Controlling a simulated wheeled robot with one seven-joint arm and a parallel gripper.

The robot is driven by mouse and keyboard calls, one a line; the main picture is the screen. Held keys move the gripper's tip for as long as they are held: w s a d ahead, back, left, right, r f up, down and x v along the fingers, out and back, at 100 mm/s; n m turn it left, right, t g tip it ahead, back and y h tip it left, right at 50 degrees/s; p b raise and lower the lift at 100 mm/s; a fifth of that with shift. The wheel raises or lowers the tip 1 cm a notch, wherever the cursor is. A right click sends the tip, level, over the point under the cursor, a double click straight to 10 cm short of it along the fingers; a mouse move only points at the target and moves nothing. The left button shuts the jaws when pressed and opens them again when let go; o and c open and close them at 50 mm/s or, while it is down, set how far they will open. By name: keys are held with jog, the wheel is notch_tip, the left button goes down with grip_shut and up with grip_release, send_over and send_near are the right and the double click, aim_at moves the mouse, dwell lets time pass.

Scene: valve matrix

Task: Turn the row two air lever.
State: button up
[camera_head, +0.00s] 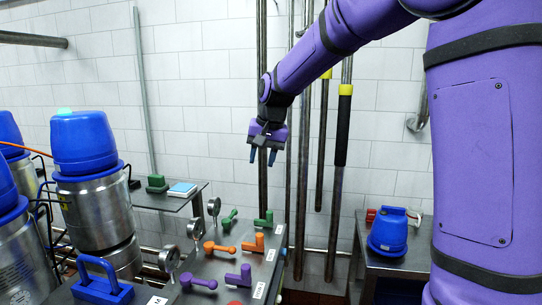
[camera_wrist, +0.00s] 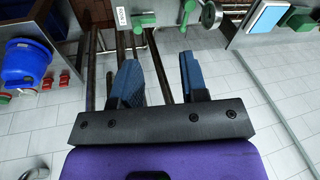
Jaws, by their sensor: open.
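The valve panel (camera_head: 213,270) carries rows of levers, green at the far end, then orange, then purple. The orange row has a ball-ended lever (camera_head: 219,248) on the left and a T-shaped lever (camera_head: 254,244) on the right. I cannot read the small labels to tell which is the air lever. My gripper (camera_head: 262,158) hangs above and beyond the panel, fingers down, open and empty. In the wrist view, the open fingers (camera_wrist: 160,68) have nothing between them. A green T lever (camera_wrist: 143,18) shows at that view's top edge, apart from the fingers.
Purple levers (camera_head: 239,276) sit at the near end. Gauges (camera_head: 170,257) line the panel's left side. Metal canisters with blue lids (camera_head: 83,143) stand left. Vertical pipes (camera_head: 341,145) rise behind my gripper. A side table with a blue container (camera_head: 388,232) stands right.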

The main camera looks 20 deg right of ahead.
jog(key=shift+n, duration=0.3)
jog(key=shift+s+d+r, duration=0.1)
jog(key=shift+s+r, duration=0.2)
jog(key=shift+s, duration=0.4)
jog(key=shift+s+r, duration=0.3)
jog(key=shift+s, duration=0.45)
jog(key=shift+s+d+r, duration=0.1)
jog(key=shift+s+r, duration=0.2)
jog(key=shift+s, duration=0.4)
jog(key=shift+w, duration=0.1)
